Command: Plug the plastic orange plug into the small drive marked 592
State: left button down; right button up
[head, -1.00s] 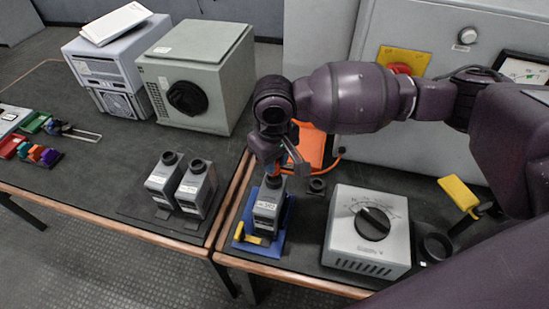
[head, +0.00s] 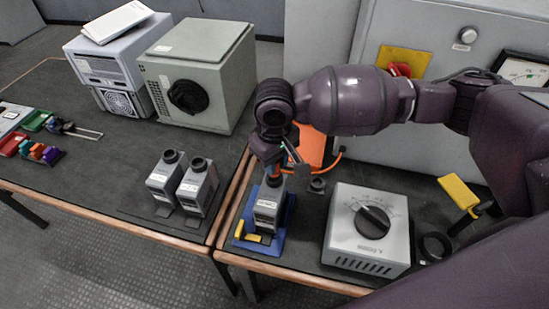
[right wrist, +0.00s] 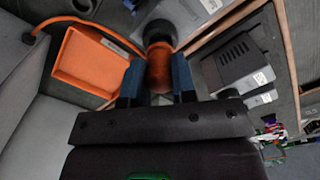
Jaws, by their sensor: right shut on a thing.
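A small grey drive (head: 266,207) with a dark round socket on top stands upright in a blue holder (head: 284,229) on the right-hand table. The number on its white label is too small to read. My right gripper (head: 273,176) points down just above it, shut on the orange plug (head: 273,181). In the right wrist view the orange plug (right wrist: 160,73) sits between the blue fingertips, its end at the dark socket ring (right wrist: 158,33). I cannot tell how deep it sits. My left gripper is not in view.
Two similar grey drives (head: 164,176) (head: 197,187) stand on the left table. A grey dial box (head: 355,254) is right of the holder. An orange box (head: 312,146) with an orange cable (head: 327,163) lies behind my gripper. A yellow handle (head: 459,192) is farther right.

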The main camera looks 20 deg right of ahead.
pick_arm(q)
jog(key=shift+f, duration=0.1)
pick_arm(e)
jog(key=shift+f, duration=0.9)
jog(key=o, duration=1)
notch_tip(320, 180, up, 9)
jog(key=shift+r+p, duration=0.2)
jog(key=shift+p, duration=0.8)
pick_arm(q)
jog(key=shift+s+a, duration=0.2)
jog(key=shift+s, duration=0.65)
pick_arm(e)
jog(key=shift+r, duration=0.75)
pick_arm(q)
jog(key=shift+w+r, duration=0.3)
